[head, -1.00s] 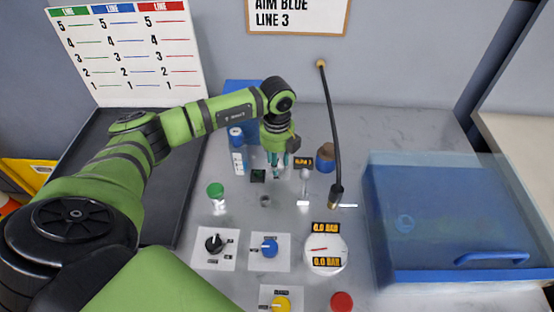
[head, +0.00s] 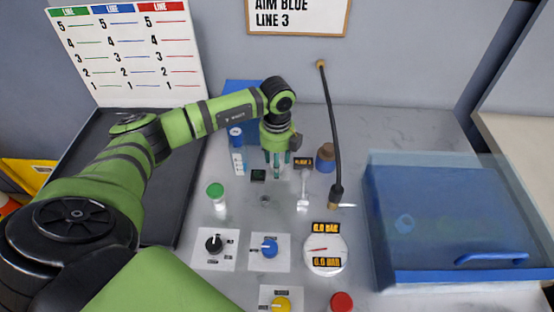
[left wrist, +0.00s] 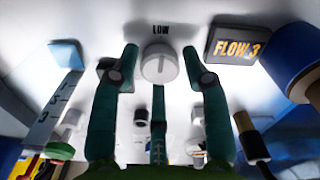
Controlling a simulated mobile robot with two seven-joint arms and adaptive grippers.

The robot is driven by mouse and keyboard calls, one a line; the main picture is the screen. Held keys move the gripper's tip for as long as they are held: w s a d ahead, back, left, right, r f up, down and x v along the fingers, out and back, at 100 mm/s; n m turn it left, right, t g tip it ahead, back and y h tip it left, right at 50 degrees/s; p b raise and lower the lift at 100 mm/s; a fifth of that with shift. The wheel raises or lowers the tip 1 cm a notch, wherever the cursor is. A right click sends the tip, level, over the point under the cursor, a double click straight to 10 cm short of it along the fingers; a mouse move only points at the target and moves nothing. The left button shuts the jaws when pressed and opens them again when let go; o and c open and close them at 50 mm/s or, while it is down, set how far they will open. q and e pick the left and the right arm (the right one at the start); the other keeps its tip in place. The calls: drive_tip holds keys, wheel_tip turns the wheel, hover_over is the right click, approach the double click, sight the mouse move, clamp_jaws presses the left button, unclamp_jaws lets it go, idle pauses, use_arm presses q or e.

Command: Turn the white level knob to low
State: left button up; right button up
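The white level knob (left wrist: 160,67) is round with an upright ridge across its face, in the left wrist view. The printed word LOW (left wrist: 160,30) stands just above it there. I cannot tell which end of the ridge is the pointer. My left gripper (head: 277,170) points down at the back of the bench in the head view, where it hides the knob. In the left wrist view its green fingers (left wrist: 158,75) are spread, two beside the knob and one below, with small gaps and nothing held. My right gripper is not in view.
A FLOW 3 display (left wrist: 237,43) and a blue cylinder (left wrist: 300,65) stand right of the knob. A green-capped bottle (head: 217,195), black knob (head: 213,244), blue knob (head: 269,247) and gauge (head: 325,252) are nearer. A black hose (head: 332,130) hangs to the right.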

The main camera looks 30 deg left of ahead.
use_arm(q)
wheel_tip(320, 180, up, 12)
idle(0.6)
idle(0.5)
